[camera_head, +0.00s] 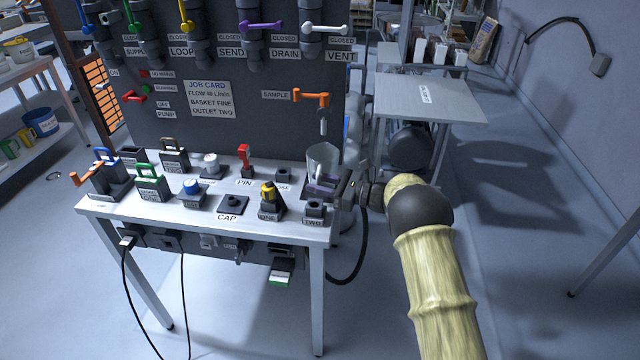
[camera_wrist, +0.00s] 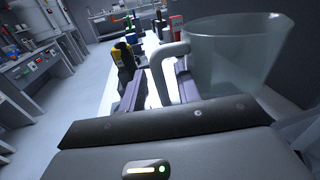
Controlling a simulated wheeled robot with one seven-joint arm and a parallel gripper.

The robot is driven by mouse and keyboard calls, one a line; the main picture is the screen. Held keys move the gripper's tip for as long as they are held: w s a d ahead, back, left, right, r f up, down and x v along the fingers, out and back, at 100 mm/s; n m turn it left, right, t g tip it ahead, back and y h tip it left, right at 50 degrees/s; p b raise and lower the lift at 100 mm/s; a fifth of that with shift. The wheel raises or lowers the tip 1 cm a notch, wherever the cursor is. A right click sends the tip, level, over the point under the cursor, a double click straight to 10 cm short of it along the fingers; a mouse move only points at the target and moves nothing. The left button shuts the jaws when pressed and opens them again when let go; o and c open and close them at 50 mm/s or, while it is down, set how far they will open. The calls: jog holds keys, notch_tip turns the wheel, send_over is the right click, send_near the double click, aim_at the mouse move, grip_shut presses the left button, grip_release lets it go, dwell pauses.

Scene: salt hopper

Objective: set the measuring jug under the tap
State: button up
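The clear measuring jug (camera_head: 321,158) stands upright at the right end of the bench, close to the panel. It appears below the grey spout (camera_head: 323,127) of the SAMPLE tap, which has an orange handle (camera_head: 311,98). My gripper (camera_head: 325,188) reaches in from the right at the jug's lower part. In the wrist view, the jug (camera_wrist: 238,55) is at upper right. Its pale handle (camera_wrist: 164,76) lies between the two purple fingers of my gripper (camera_wrist: 158,92). The fingers look apart, with a gap beside the handle. The jug's base is mostly hidden.
Near the jug on the bench (camera_head: 180,219) are a yellow-and-black part (camera_head: 268,199), a dark block (camera_head: 314,209) and a red-topped pin (camera_head: 244,157). The dark panel (camera_head: 230,65) rises behind. A grey side table (camera_head: 430,97) stands right of it, with clear floor in front.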

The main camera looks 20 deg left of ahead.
jog(key=shift+r, duration=0.2)
jog(key=d, duration=1.2)
jog(key=shift+w, duration=0.2)
dwell(0.3)
